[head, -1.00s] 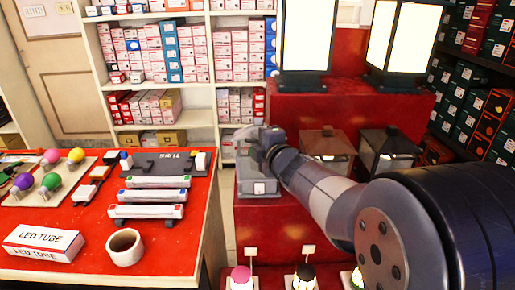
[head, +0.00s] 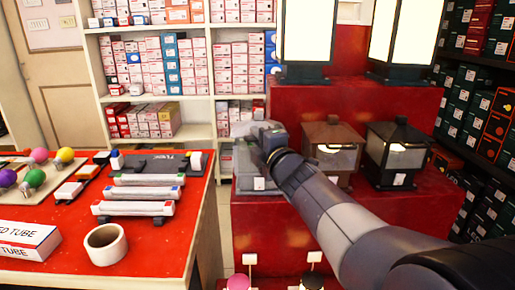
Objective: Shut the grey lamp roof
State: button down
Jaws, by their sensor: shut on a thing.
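The grey lamp (head: 243,182) stands on the middle step of the red display, at its left end, with a white tag on its front. Its grey roof (head: 258,130) is at the top, partly hidden by my gripper. My gripper (head: 266,143) reaches in from the lower right and is shut on the roof at its right side. The fingertips are small and blurred against the grey. I cannot tell whether the roof is flush with the lamp body or raised.
A brown lamp (head: 331,150) and a black lamp (head: 396,153) stand right of the grey one. Lit lamps (head: 306,35) stand on the step above. A red table (head: 165,245) with bulbs, tubes and a tape roll is at left. Shelves of boxes stand behind.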

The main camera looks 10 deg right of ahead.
jog(key=shift+r+b, duration=0.1)
jog(key=shift+b, duration=0.25)
jog(key=c, duration=1.8)
grip_release()
jog(key=shift+o, duration=1.3)
jog(key=shift+f, duration=0.2)
